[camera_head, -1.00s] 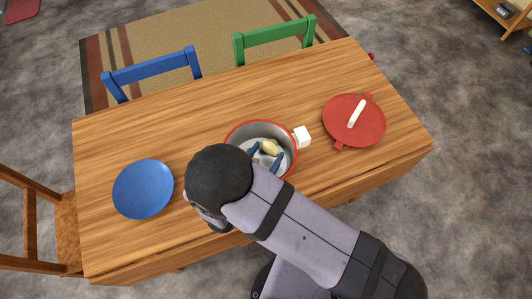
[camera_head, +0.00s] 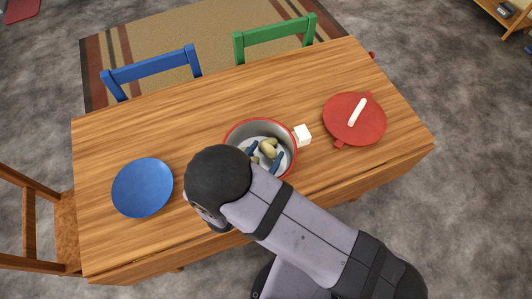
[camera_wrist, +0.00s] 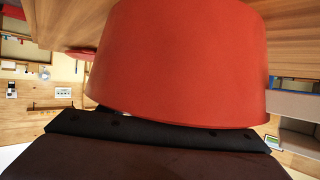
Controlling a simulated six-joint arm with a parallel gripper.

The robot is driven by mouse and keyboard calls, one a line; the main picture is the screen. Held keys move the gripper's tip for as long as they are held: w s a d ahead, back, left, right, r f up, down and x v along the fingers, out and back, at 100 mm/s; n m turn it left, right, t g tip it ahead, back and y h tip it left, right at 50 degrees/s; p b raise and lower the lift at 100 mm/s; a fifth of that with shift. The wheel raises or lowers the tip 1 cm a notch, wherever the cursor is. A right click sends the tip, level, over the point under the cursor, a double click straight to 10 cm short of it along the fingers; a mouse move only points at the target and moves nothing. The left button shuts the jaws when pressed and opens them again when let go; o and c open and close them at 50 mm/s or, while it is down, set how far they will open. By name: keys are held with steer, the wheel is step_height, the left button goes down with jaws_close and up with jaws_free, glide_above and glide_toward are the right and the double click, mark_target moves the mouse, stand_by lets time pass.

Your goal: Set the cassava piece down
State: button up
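The grey-lined pot with a red rim (camera_head: 233,131) stands on the table. Several yellowish cassava pieces (camera_head: 268,147) lie inside it. My gripper (camera_head: 265,155) reaches down into the pot from the front. Its two bluish fingers stand apart, with cassava between and beside them, and it looks open. My black wrist hides the pot's front left part and some of its inside. In the wrist view the pot's red outer wall (camera_wrist: 185,60) fills the middle, and the fingertips do not show.
A blue plate (camera_head: 142,188) lies at the left of the table (camera_head: 180,125). A red lid with a white handle (camera_head: 345,130) lies at the right. A white block (camera_head: 302,135) is at the pot's right side. Blue and green chairs stand behind.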

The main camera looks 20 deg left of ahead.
steer(key=shift+s+d+f, duration=0.1)
steer(key=shift+d+f, duration=0.3)
steer(key=shift+f, duration=0.1)
steer(key=shift+r+p, duration=0.4)
steer(key=shift+r, duration=0.05)
steer(key=shift+s+a+r, duration=0.15)
steer(key=shift+s+a, duration=0.05)
steer(key=b+v, duration=0.2)
steer(key=v, duration=0.9)
steer(key=shift+s+a+r, duration=0.15)
steer(key=shift+r, duration=0.25)
